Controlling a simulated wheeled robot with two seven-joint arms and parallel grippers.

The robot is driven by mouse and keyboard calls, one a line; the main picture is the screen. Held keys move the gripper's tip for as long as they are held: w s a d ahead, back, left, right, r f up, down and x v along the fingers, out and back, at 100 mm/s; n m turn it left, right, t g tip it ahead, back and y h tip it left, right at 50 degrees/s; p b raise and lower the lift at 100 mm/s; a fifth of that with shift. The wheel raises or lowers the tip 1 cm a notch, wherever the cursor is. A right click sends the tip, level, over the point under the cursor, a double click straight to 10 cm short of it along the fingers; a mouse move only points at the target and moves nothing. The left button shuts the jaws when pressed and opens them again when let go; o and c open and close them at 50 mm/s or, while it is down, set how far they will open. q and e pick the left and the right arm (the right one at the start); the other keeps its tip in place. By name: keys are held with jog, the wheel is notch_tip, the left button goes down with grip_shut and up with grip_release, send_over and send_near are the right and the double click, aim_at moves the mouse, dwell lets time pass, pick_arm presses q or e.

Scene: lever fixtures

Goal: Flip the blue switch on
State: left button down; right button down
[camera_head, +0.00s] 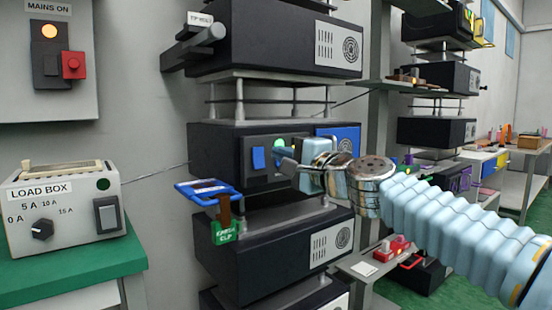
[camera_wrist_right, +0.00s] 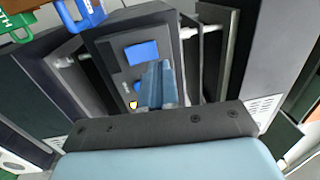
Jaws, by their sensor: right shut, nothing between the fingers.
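The blue switch (camera_head: 258,158) is on the front panel of the black middle unit (camera_head: 220,150). My right gripper (camera_head: 281,160) is shut and empty. Its fingertips are in front of the panel, just right of the switch in the head view; contact cannot be told. It also shows in the right wrist view (camera_wrist_right: 158,82). My left gripper is not in view.
A blue-framed item (camera_head: 208,191) and a green clip tag (camera_head: 226,232) hang at the unit's lower left. Black units stand above (camera_head: 260,40) and below (camera_head: 270,255). A load box (camera_head: 65,210) sits on a green-topped bench at left. A mains box (camera_head: 50,60) is on the wall.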

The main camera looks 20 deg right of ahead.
jog(key=v, duration=0.7)
jog(key=shift+s+r, duration=0.25)
jog(key=shift+r, duration=0.4)
